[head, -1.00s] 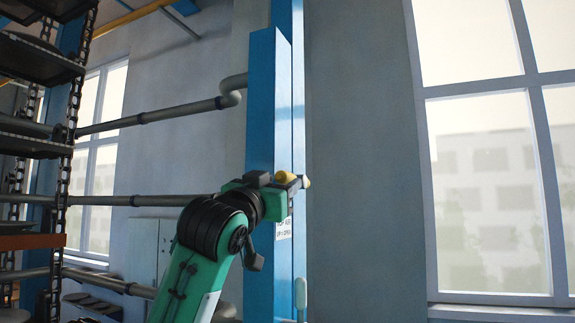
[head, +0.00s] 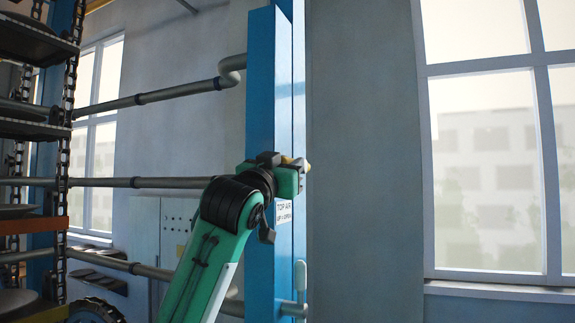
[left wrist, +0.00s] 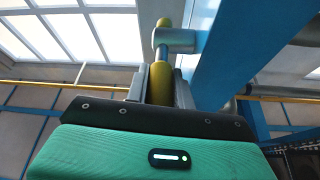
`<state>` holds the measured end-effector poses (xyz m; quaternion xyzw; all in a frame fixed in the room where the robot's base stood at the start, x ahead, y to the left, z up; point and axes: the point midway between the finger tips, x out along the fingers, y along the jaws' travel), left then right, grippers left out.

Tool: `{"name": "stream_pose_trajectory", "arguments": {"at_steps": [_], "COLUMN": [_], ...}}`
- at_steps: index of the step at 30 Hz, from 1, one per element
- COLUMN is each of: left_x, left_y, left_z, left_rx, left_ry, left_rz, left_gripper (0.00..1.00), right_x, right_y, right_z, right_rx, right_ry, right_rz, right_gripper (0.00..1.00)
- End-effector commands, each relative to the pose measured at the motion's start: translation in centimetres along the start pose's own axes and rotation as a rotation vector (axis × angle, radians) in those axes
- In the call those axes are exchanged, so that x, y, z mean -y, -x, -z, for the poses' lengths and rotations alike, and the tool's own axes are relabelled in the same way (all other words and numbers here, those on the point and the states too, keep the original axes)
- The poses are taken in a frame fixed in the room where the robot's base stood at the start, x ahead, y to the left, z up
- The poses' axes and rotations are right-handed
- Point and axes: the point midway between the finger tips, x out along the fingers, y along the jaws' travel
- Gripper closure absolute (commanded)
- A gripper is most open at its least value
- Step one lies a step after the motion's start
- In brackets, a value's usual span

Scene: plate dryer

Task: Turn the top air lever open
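The top air lever (left wrist: 160,80) has a yellow handle and a grey-blue hub (left wrist: 176,40) beside the blue post. In the left wrist view the handle runs from the hub down between the fingers of my left gripper (left wrist: 161,90). Both fingers lie close against its sides, so the gripper looks shut on it. In the head view my left gripper (head: 287,165) is at the post, and only small yellow parts of the lever (head: 307,166) show around it. A white "TOP AIR" label (head: 285,212) is on the post below. My right gripper is not in view.
The blue post (head: 261,95) rises right beside my left gripper. Grey pipes (head: 150,98) run to the left of it. A pale lower handle (head: 300,275) is on the post below. A chain rack with dark shelves (head: 35,130) stands at the far left.

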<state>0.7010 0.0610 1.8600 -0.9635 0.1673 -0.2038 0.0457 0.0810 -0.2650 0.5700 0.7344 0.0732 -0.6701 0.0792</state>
Motion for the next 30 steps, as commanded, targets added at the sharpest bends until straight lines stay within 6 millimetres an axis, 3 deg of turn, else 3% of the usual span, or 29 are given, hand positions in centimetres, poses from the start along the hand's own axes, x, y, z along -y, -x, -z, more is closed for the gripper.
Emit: {"name": "stream_pose_trajectory", "arguments": {"at_steps": [11, 30], "left_x": [0.1, 0.6], "left_y": [-0.1, -2.1], "left_z": [0.5, 3.1], "left_rx": [0.052, 0.481], "left_ry": [0.002, 0.027], "left_rz": [-0.007, -0.071], "left_gripper": [1.0, 1.0], "right_x": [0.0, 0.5], "right_y": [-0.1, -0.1], "right_z": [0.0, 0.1], "right_rx": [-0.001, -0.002], "right_ry": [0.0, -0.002], "right_rz": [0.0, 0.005], "right_gripper": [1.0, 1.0]}}
